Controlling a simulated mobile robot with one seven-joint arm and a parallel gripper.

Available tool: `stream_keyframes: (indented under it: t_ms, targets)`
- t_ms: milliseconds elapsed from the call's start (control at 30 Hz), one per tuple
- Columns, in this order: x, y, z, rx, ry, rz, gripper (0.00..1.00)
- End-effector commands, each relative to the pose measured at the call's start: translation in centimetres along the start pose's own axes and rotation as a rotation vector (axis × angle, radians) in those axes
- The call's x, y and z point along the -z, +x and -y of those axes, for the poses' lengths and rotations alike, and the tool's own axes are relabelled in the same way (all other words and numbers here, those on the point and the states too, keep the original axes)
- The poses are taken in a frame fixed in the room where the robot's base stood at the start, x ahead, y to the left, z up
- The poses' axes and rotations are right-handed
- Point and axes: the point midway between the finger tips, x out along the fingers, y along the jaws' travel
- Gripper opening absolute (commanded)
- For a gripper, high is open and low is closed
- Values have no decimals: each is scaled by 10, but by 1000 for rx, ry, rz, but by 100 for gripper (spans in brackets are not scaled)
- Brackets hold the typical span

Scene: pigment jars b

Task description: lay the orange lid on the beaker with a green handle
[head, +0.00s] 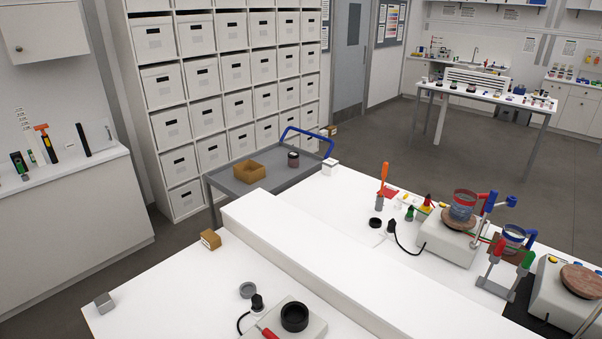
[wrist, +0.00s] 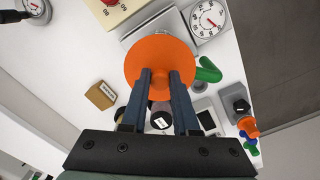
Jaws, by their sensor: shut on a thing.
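In the wrist view, my gripper (wrist: 160,77) is shut on the small knob of the round orange lid (wrist: 158,50). The lid's broad disc faces the camera, beyond the fingertips. A green handle (wrist: 208,70) sticks out just past the lid's right edge. The body of the beaker it belongs to is hidden, apparently beneath the lid. I cannot tell whether the lid touches the beaker or hangs above it. My gripper and the orange lid do not show in the head view.
In the wrist view, a white dial timer (wrist: 207,17) lies close beyond the lid. A brown box (wrist: 101,95) stands to the left, a dark weight-like block (wrist: 237,105) to the right. The bench edge is at right. In the head view, a grey cart (head: 228,184) stands behind the bench.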

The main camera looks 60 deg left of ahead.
Motion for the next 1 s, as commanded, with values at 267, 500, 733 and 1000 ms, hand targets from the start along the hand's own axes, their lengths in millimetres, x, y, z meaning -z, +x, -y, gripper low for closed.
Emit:
stream_keyframes:
  t_ms: [267, 500, 733, 1000]
  targets:
    - [0, 6, 0, 1, 0, 1, 0]
    - [0, 11, 0, 1, 0, 1, 0]
    - [0, 14, 0, 0, 0, 0, 36]
    - [0, 14, 0, 0, 0, 1, 63]
